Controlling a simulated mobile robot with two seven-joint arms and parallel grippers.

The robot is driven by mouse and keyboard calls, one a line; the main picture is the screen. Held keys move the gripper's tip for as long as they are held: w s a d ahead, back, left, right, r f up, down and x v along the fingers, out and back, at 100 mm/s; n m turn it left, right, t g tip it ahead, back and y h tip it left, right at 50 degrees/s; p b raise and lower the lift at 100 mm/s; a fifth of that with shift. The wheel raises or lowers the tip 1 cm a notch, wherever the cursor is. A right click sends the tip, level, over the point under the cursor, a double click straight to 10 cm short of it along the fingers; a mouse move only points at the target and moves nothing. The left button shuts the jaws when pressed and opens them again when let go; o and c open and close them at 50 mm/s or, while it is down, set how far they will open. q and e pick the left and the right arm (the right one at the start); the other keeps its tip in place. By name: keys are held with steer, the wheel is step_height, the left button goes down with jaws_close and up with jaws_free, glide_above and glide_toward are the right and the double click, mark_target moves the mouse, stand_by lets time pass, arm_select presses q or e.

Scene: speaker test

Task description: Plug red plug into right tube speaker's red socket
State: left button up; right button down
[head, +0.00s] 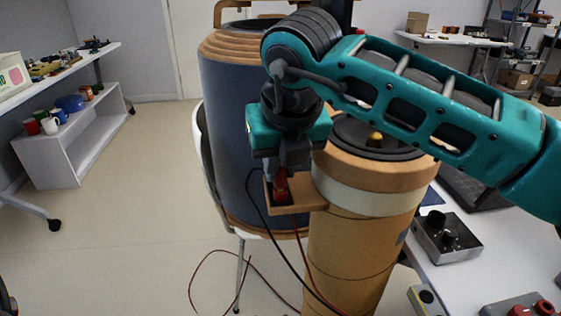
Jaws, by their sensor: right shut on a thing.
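My right gripper (283,168) reaches in from the right and points down. It is shut on the red plug (281,188), of which only a small part shows below the fingers. The plug is at the small wooden ledge (305,207) on the left side of the tan tube speaker (365,235). The red socket is hidden by the plug and fingers, so I cannot tell how deep the plug sits. A red cable (303,258) and a black cable (262,212) hang near the ledge. My left gripper is not in view.
A large dark blue cylinder with wooden rims (228,130) stands close behind on a white chair (203,150). A low white shelf (75,145) stands at left. The floor at left is clear.

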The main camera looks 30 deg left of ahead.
steer(key=shift+f, duration=0.4)
steer(key=c, duration=1)
jaws_free()
steer(key=shift+o, duration=0.2)
steer(key=shift+r, duration=0.1)
steer(key=shift+r+p, duration=2)
steer(key=shift+r, duration=1.75)
